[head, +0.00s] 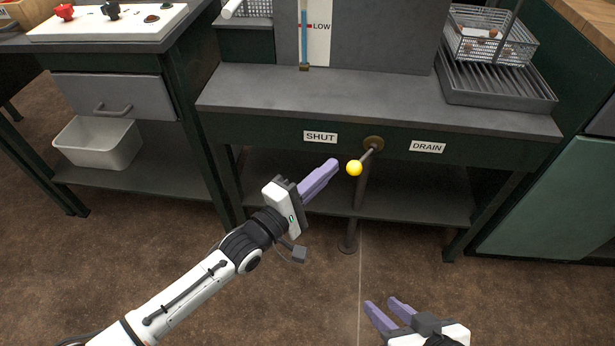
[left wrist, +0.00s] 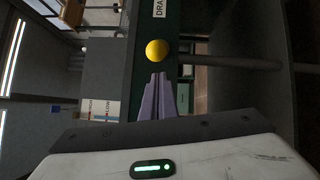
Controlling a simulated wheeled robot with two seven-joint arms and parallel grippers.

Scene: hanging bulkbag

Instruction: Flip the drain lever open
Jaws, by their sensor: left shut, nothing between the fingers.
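The drain lever has a yellow ball knob (head: 354,168) on a short rod that comes from a round brass pivot (head: 373,143) on the green front rail. The rod points down and to the left, with the knob between the SHUT label (head: 320,137) and the DRAIN label (head: 427,147). My left gripper (head: 334,164) is shut and empty, its purple fingertips just left of the knob. In the left wrist view the yellow knob (left wrist: 157,50) sits just beyond the closed fingertips, with a small gap seeming to show. My right gripper (head: 384,305) is open and empty, low in the head view.
A pipe (head: 357,205) runs down below the lever to the floor. The grey counter (head: 380,103) overhangs the rail, with a lower shelf (head: 420,207) beneath. A wire basket (head: 490,40) stands on a ribbed tray at right. Open floor lies in front.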

